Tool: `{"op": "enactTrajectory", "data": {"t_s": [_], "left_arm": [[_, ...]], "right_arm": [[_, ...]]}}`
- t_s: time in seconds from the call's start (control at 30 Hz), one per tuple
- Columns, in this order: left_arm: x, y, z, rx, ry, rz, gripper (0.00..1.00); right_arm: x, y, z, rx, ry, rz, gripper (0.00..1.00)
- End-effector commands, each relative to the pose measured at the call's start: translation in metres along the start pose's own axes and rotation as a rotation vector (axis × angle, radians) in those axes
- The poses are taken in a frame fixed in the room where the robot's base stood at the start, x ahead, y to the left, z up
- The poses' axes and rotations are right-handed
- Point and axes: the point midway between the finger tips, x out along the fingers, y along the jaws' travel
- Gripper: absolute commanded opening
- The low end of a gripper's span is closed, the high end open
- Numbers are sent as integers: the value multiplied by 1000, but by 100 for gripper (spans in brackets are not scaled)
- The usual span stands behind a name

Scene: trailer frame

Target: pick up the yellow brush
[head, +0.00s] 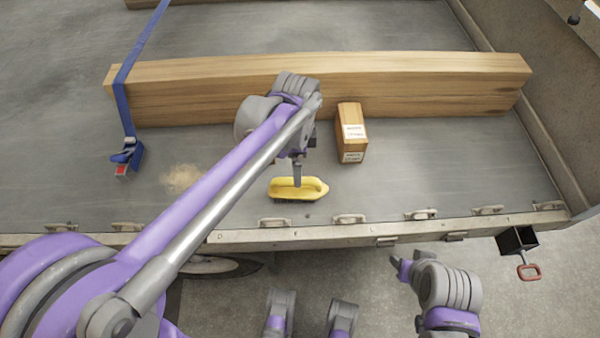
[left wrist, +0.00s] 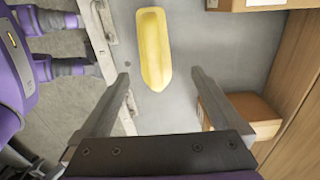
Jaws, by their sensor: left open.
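The yellow brush (head: 298,189) lies on the grey trailer bed close to its near edge, handle side up. In the left wrist view the brush (left wrist: 154,45) runs lengthwise, its near end between the lines of the fingers. My left gripper (head: 297,180) points down over the brush and hides a bit of its top. In the left wrist view the left gripper (left wrist: 160,76) is open with nothing held. I cannot tell the exact gap above the brush. My right gripper (head: 400,266) is off the bed at the lower right; its fingers are too small to judge.
A labelled wooden block (head: 351,133) stands right of the brush, before a long timber beam (head: 420,90). A blue strap (head: 126,100) crosses the beam. Metal latches (head: 350,219) line the near edge.

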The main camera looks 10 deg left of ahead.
Motion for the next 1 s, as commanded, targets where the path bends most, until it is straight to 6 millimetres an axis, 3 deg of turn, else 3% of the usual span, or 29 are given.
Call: {"op": "enactTrajectory", "data": {"t_s": [0.2, 0.47, 0.7, 1.0], "left_arm": [[35, 0, 0, 2, -1, 1, 100], [58, 1, 0, 1, 0, 1, 100], [93, 7, 1, 1, 0, 1, 100], [105, 7, 1, 0, 0, 0, 100]], "right_arm": [[8, 0, 4, 0, -3, 0, 50], [12, 0, 6, 0, -4, 0, 50], [21, 0, 10, 0, -8, 0, 50], [23, 0, 11, 0, -8, 0, 50]]}}
